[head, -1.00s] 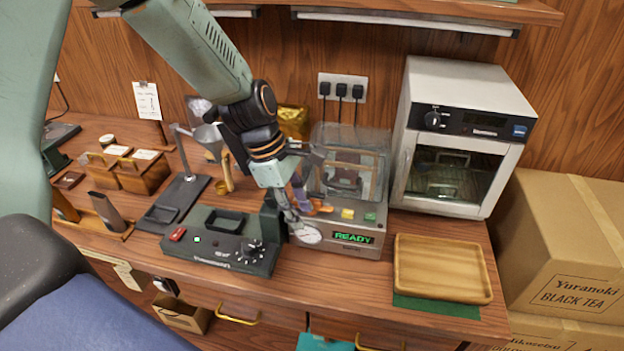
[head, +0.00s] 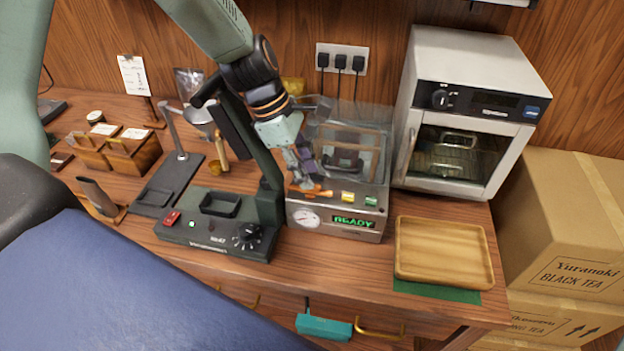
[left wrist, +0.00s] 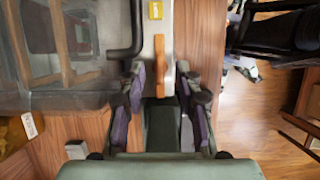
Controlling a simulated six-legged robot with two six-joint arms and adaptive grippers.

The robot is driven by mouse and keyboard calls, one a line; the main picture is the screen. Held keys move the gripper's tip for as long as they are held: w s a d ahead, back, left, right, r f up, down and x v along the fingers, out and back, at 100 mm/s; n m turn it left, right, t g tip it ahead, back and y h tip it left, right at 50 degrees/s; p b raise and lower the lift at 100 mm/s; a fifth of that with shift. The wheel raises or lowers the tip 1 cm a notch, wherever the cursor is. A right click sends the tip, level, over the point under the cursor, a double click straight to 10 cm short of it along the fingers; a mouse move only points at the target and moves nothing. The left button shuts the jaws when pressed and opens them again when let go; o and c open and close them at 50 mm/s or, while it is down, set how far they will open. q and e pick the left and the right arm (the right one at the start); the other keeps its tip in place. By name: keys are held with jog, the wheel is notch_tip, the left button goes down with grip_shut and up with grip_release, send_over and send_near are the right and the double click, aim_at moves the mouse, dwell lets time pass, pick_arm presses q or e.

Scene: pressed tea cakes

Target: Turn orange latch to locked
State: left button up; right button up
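The orange latch (head: 318,192) is on the front top panel of the metal press (head: 345,222), left of a yellow button. In the left wrist view the latch (left wrist: 159,62) is a straight orange bar. My left gripper (head: 304,180) is at the latch's left part and hides some of it. In the left wrist view the gripper (left wrist: 160,88) is open, with one finger on each side of the latch's near end. Gaps show between bar and fingers. The press display reads READY. My right gripper is not in view.
A dark green machine (head: 215,232) with an upright column stands close left of the press. A clear cover (head: 350,130) rises behind the latch. A white oven (head: 465,110) and a wooden tray (head: 445,250) are to the right.

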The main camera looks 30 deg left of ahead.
aim_at(316, 185)
pick_arm(q)
jog(key=x, duration=0.2)
jog(key=shift+f+b, duration=0.3)
jog(key=shift+f, duration=0.05)
jog(key=shift+d+f, duration=0.2)
jog(key=shift+d, duration=0.3)
jog(key=shift+a, duration=0.15)
jog(key=shift+w+a+f, duration=0.1)
jog(key=shift+a, duration=0.1)
jog(key=c, duration=0.3)
jog(key=shift+d, duration=0.15)
grip_shut()
